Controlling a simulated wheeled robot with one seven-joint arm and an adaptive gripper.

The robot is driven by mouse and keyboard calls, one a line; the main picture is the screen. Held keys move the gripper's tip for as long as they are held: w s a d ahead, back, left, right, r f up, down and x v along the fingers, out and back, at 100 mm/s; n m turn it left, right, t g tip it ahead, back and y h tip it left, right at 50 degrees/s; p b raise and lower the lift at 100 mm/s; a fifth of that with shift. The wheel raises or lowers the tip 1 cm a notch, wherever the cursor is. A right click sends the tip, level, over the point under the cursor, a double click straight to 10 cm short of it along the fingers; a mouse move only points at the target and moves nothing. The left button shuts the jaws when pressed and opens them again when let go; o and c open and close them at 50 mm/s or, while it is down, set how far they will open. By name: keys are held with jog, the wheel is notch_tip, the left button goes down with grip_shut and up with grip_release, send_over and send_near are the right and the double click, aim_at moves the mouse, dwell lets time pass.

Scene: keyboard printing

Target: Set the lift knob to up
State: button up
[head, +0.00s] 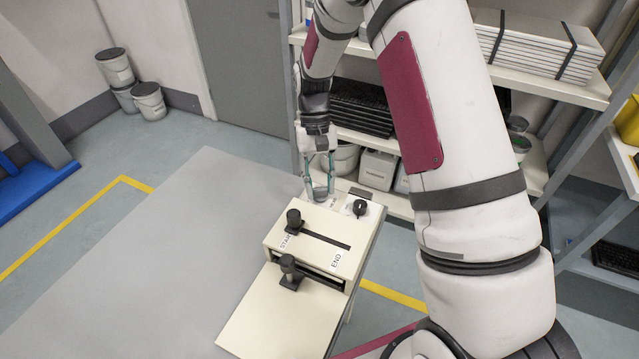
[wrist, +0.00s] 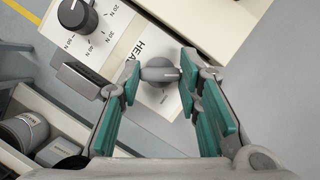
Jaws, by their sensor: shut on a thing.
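The grey knob (wrist: 158,74) sits on a white plate lettered "HEA…", with the rest of the lettering hidden; I take it as the lift knob. My gripper (wrist: 160,75) has its teal-padded fingers closed on both sides of this knob. The knob's grip bar lies across the picture between the fingertips. No "up" mark can be read. In the head view my gripper (head: 320,188) reaches down to the far left end of the cream machine (head: 300,258), and the knob is mostly hidden between the fingers there.
A black dial (head: 360,208) with a newton scale stands beside the gripped knob; it also shows in the wrist view (wrist: 77,14). Black handles stand by the START-END slot (head: 325,240) and on the lower front ledge. A loaded shelf (head: 540,80) stands behind.

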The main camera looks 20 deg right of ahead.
jog(key=shift+n+h, duration=0.4)
jog(key=shift+n, duration=0.5)
jog(key=o, duration=1.1)
jog(key=shift+o, duration=0.2)
jog(key=v, duration=1.2)
